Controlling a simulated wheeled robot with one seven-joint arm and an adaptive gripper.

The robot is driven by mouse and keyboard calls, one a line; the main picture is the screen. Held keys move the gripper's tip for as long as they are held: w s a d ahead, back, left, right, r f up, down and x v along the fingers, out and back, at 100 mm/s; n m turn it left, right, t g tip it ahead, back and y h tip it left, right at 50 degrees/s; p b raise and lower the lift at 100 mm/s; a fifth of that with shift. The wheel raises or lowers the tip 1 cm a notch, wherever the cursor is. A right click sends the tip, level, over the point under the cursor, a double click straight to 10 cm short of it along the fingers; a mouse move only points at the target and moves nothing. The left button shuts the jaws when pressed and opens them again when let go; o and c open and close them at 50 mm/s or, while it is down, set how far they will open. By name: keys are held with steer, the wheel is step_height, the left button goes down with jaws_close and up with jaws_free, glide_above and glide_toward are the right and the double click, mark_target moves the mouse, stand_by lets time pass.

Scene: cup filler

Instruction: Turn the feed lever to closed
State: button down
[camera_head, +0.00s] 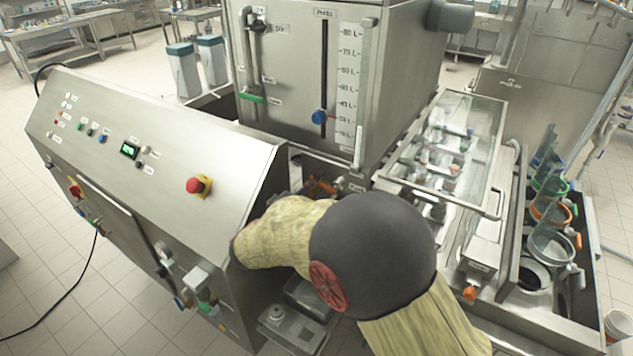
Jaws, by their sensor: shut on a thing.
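Which handle is the feed lever I cannot tell, as the small labels are unreadable. A green handle (252,98) sits low on the left of the tank front, pointing right. A small orange-brown part (321,186) shows below the tank, just past my forearm, and is partly hidden; whether it is a lever is unclear. My padded yellow arm with its dark round joint reaches from the bottom right toward the gap between console and tank. My gripper is not clearly seen; my forearm and the console side hide that area, so its hold cannot be seen.
The steel console (160,130) with a red stop button (195,185) stands left of my arm. The tank (300,75) has a blue slider knob (319,117). A glass-covered unit (450,140) and several clear cups in a rack stand right. A small metal tray (290,325) is below.

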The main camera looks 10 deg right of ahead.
steer(key=shift+f, duration=0.1)
stand_by(0.4)
steer(key=shift+f+n, duration=0.3)
steer(key=shift+n, duration=0.45)
steer(key=shift+f+n, duration=0.3)
steer(key=shift+n, duration=0.45)
steer(key=c, duration=2)
jaws_free()
steer(key=shift+o, duration=0.8)
steer(key=shift+a, duration=0.15)
steer(key=v, duration=1.1)
steer(key=shift+s+a, duration=0.25)
steer(key=shift+s, duration=0.05)
